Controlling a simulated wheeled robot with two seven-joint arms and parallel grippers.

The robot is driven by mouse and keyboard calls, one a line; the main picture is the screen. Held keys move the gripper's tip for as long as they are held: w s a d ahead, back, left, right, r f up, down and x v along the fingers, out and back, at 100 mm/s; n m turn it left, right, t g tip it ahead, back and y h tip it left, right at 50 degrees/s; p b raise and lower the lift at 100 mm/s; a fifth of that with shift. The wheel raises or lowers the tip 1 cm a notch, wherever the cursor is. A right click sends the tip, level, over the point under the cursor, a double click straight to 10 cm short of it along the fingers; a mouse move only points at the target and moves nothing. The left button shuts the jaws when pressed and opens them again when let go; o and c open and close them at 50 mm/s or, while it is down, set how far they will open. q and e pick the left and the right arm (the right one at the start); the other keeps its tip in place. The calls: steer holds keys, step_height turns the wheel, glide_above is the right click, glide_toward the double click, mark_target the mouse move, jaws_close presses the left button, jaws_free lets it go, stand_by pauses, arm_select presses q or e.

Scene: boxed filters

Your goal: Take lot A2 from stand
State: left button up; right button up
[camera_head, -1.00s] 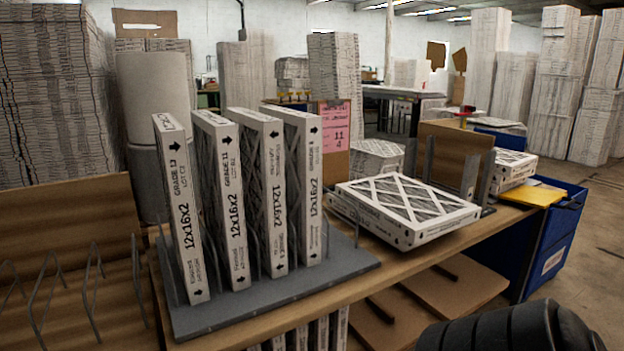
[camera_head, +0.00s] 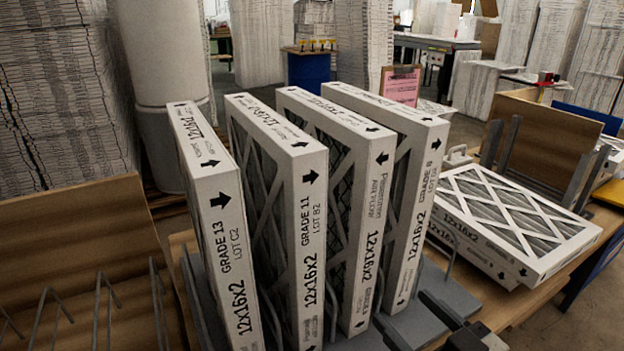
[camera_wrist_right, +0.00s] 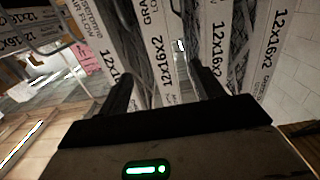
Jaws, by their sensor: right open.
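Several white-framed boxed filters stand upright in a grey slotted stand (camera_head: 450,292). The leftmost filter (camera_head: 224,240) reads Grade 13, Lot C2; the one beside it (camera_head: 310,230) reads Grade 11, Lot B2. The third filter (camera_head: 372,230) has its lot print too small to read. The rightmost filter (camera_head: 418,215) shows a Grade line and a Lot line that I cannot read surely. My right gripper (camera_head: 418,322) is low in front of the right-hand filters. In the right wrist view its open fingers (camera_wrist_right: 163,88) point at the filter edges, with one edge between them. My left gripper is out of view.
Flat filters (camera_head: 510,225) lie stacked on the bench right of the stand. A wooden rack with wire dividers (camera_head: 100,300) is at left. A brown board with metal uprights (camera_head: 540,145) stands behind the flat stack. A pink card (camera_head: 400,85) is behind the filters.

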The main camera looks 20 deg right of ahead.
mark_target(368, 263)
steer(key=shift+t, duration=0.3)
steer(key=w+b, duration=0.1)
steer(key=w, duration=0.1)
steer(key=w+b, duration=0.2)
steer(key=w+a+b, duration=0.1)
steer(key=w, duration=0.1)
steer(key=shift+w+r+b, duration=0.35)
steer(key=shift+r, duration=0.05)
steer(key=w, duration=0.1)
steer(key=w+b, duration=0.1)
steer(key=w, duration=0.1)
steer(key=shift+a+r, duration=0.15)
steer(key=shift+r, duration=0.05)
steer(key=shift+w+a, duration=0.1)
steer(key=shift+w, duration=0.6)
steer(key=w, duration=0.3)
steer(key=shift+w+a+f, duration=0.1)
steer(key=shift+w+a, duration=0.15)
steer(key=shift+w, duration=0.1)
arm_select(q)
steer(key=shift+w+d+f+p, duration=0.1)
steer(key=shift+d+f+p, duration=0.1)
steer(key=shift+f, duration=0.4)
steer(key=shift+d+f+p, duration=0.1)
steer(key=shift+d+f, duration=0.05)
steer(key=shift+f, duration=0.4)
arm_select(e)
steer(key=shift+w+a+f, duration=0.1)
steer(key=shift+w, duration=0.25)
steer(key=c, duration=1.2)
